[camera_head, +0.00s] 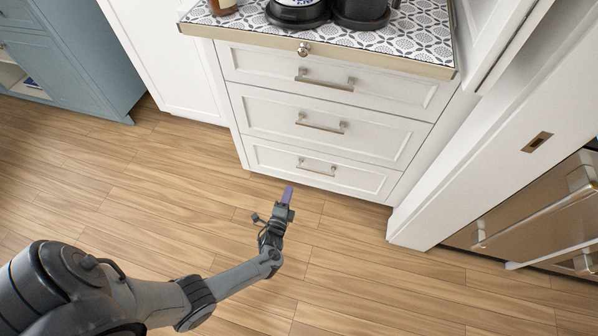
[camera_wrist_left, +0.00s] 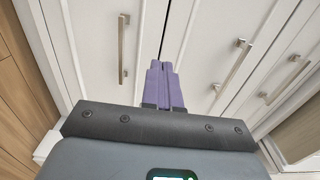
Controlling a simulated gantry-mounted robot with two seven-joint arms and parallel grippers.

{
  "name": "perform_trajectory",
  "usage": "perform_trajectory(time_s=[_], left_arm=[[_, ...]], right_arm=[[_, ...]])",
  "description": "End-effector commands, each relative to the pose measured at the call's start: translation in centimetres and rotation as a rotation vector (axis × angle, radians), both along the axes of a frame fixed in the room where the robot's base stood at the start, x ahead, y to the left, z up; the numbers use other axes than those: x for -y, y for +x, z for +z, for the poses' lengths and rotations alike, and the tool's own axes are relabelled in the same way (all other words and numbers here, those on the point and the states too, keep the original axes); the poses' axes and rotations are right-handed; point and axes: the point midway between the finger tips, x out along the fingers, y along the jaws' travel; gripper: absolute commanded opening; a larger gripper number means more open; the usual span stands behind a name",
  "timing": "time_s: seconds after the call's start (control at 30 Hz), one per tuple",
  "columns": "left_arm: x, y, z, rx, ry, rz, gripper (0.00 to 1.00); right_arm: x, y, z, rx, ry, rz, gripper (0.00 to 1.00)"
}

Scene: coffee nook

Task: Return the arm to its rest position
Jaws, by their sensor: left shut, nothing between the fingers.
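My left arm comes in from the lower left in the head view and reaches over the wood floor. My left gripper (camera_head: 288,194) has purple fingers and is in front of the bottom drawer of the white cabinet (camera_head: 232,118). It is shut and empty. In the left wrist view the two purple fingers (camera_wrist_left: 162,88) lie side by side, pointing at the white cabinet fronts. I cannot tell whether they touch the cabinet; no handle is between them. My right gripper is not in view.
The cabinet has three closed drawers with bar handles (camera_head: 325,80). Dark appliances (camera_head: 361,12) stand on its patterned counter (camera_head: 420,42). A blue cabinet (camera_head: 75,60) is at upper left, a steel appliance (camera_head: 540,215) at right. The wood floor (camera_head: 110,195) at left is clear.

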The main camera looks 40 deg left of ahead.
Motion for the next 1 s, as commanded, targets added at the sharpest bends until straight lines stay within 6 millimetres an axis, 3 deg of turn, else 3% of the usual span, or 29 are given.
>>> perform_trajectory(time_s=[0.27, 0.37, 0.43, 0.57, 0.77, 1.0], left_arm=[[0.2, -2.6, 0.4, -0.033, 0.003, 0.000, 0.00], [-0.1, -5.5, 0.8, -0.079, 0.008, 0.000, 0.00], [-0.4, -7.3, 2.5, -0.090, 0.011, -0.001, 0.00], [-0.2, -9.2, 8.6, -0.064, -0.031, -0.019, 0.00], [1.5, -9.4, 17.9, -0.105, -0.346, -0.020, 0.00], [6.8, -9.6, 29.3, -0.250, -0.820, -0.019, 0.00]], right_arm=[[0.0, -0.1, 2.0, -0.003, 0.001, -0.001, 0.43], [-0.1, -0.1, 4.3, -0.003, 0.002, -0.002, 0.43], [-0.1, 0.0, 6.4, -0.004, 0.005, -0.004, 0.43], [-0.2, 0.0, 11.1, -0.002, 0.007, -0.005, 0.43], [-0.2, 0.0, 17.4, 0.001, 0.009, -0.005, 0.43], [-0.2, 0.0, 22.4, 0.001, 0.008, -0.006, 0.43]])
